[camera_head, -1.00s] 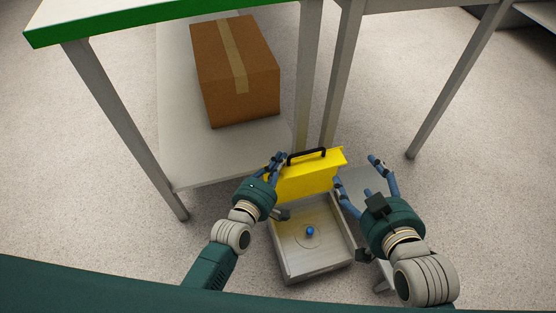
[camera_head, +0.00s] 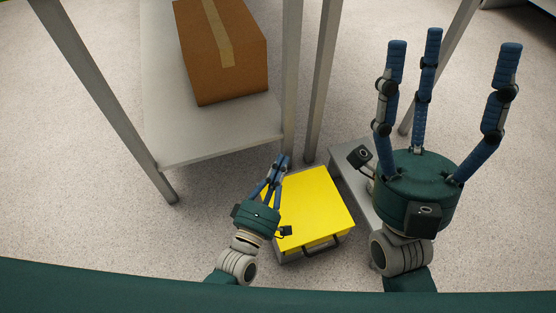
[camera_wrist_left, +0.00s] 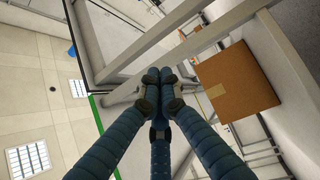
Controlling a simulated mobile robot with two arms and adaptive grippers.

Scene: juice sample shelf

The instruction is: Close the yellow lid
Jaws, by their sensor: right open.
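The yellow lid (camera_head: 312,205) lies flat over the grey box (camera_head: 293,254), which shows only as a thin side below it. The lid's black handle (camera_head: 322,246) is at the near edge. The box's inside is hidden. My left gripper (camera_head: 281,162) is at the lid's left edge, its fingers drawn together and empty; I cannot tell whether it touches the lid. In the left wrist view its fingertips (camera_wrist_left: 157,76) meet. My right gripper (camera_head: 451,46) is open and empty, fingers spread and pointing up, to the right of the lid and apart from it.
A cardboard box (camera_head: 222,55) stands on the light grey lower shelf (camera_head: 205,144) at the back left; it also shows in the left wrist view (camera_wrist_left: 240,83). Shelf legs (camera_head: 318,85) rise behind the lid. A grey surface (camera_head: 352,178) is right of the lid. Floor is clear at left.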

